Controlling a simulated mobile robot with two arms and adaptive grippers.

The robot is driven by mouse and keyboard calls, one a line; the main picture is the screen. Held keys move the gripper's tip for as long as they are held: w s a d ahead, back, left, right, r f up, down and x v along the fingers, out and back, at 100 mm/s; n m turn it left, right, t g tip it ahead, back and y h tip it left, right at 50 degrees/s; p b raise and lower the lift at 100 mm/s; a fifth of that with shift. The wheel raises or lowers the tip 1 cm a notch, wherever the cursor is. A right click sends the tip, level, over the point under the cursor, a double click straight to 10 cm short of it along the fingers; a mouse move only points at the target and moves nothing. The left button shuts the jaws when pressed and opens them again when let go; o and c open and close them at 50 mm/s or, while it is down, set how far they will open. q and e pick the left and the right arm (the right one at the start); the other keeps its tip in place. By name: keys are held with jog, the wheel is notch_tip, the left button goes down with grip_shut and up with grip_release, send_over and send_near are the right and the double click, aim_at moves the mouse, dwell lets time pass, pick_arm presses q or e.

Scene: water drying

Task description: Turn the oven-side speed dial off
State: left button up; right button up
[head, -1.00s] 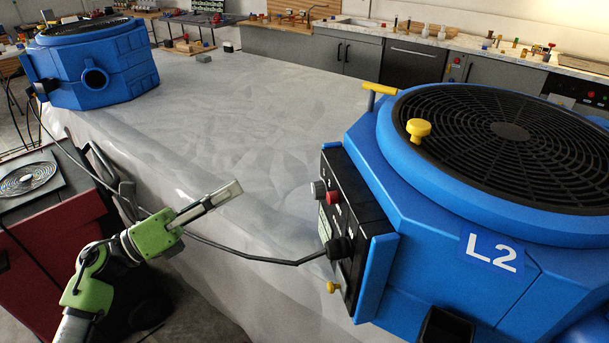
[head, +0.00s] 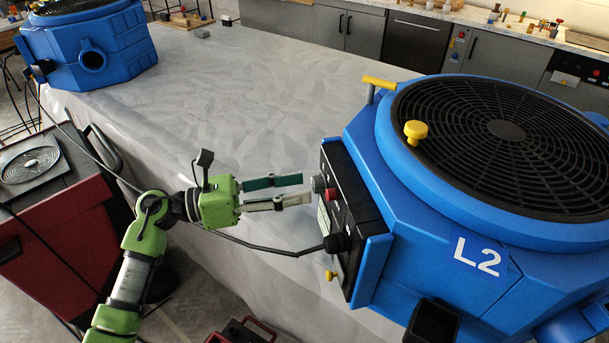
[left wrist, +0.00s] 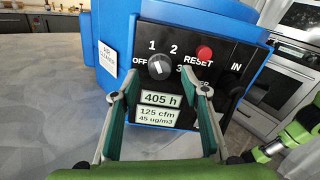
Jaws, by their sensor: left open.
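The blue machine marked L2 (head: 400,195) stands on the covered table at the right. Its black control panel (head: 345,215) faces left. The grey speed dial (head: 318,184) sits beside a red reset button (head: 331,194). In the left wrist view the dial (left wrist: 159,67) has OFF, 1, 2 and 3 around it; I cannot tell surely which mark its white line points to. My left gripper (head: 304,189) is open and empty, fingers pointing at the panel just short of the dial. In the left wrist view its fingertips (left wrist: 159,92) are spread below the dial. My right gripper is not in view.
A black hose or cable (head: 265,246) runs to a dark plug (head: 337,243) low on the panel. A yellow knob (head: 331,275) sticks out below. Another blue machine (head: 92,50) stands at the far left. The table between is mostly clear.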

aim_at(319, 184)
pick_arm(q)
jog(key=shift+x, duration=1)
jog(key=shift+d+p, duration=0.3)
jog(key=c, duration=1.1)
